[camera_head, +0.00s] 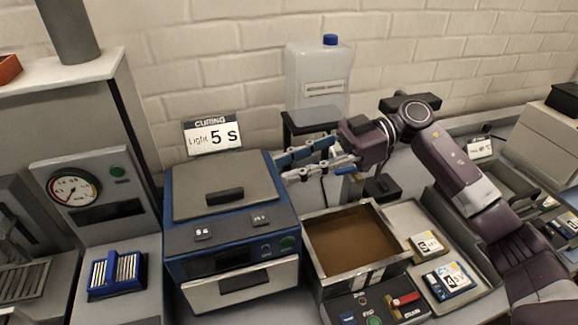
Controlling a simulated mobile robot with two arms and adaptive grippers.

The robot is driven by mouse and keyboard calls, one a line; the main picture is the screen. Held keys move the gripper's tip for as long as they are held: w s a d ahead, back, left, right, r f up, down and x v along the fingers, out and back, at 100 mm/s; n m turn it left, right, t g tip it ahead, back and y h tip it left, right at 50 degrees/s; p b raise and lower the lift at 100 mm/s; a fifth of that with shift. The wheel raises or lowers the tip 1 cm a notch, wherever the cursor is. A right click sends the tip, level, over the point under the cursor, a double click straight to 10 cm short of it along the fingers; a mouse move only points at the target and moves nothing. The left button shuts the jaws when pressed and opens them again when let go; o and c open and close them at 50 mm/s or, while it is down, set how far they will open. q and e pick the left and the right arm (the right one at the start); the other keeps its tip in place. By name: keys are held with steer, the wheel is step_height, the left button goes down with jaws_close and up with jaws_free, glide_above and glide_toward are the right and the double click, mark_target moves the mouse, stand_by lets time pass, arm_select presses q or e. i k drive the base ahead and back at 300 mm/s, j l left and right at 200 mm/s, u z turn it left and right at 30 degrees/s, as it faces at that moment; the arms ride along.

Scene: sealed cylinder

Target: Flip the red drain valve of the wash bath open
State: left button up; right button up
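The wash bath (333,284) is an open square metal tank of brown liquid, right of centre. On its dark front panel lies the red drain valve (405,299), a short red lever beside the word DRAIN. The lever lies nearly level, tilted up slightly at its right end. My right gripper (289,168) is behind and above the bath's back left corner, pointing left, far from the valve. Its two fingers are apart with nothing seen between them. My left gripper is not in view.
A blue and grey curing box (232,235) stands left of the bath. Behind are a jug with a blue cap (318,75) and a dark stand. Right of the bath, a tray (402,217) holds number cards (449,281). My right arm reaches over the right side.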

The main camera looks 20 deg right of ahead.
mark_target(395, 303)
steer(key=k, duration=2)
